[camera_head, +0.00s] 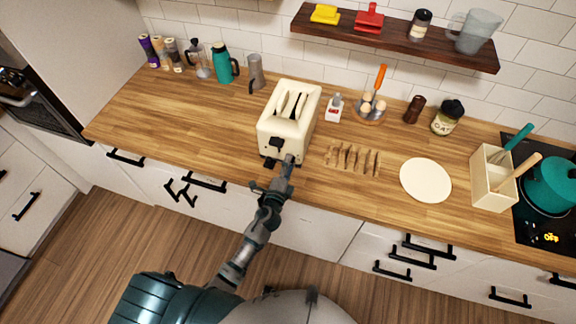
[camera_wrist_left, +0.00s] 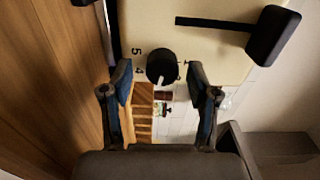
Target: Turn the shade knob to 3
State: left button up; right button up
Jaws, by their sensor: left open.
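A cream toaster (camera_head: 289,112) stands on the wooden counter, its front toward me. In the left wrist view its face (camera_wrist_left: 215,60) fills the top, with the round black shade knob (camera_wrist_left: 162,67) near the edge. Digits are printed around the knob; a 5 and a 4 look readable on its left, and the pointer setting is unclear. A black lever (camera_wrist_left: 272,35) sticks out at the right. My left gripper (camera_head: 287,165) is at the lower front of the toaster, open; in the wrist view its fingers (camera_wrist_left: 159,78) stand either side of the knob, with gaps.
A slotted wooden rack (camera_head: 352,160) and a white round plate (camera_head: 425,180) lie right of the toaster. A small white bottle (camera_head: 334,108) stands close beside it. A teal flask (camera_head: 223,64) is behind left. The counter left of the toaster is clear.

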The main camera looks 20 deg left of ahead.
pick_arm(q)
jog(key=s, duration=1.2)
jog(key=shift+a, duration=0.15)
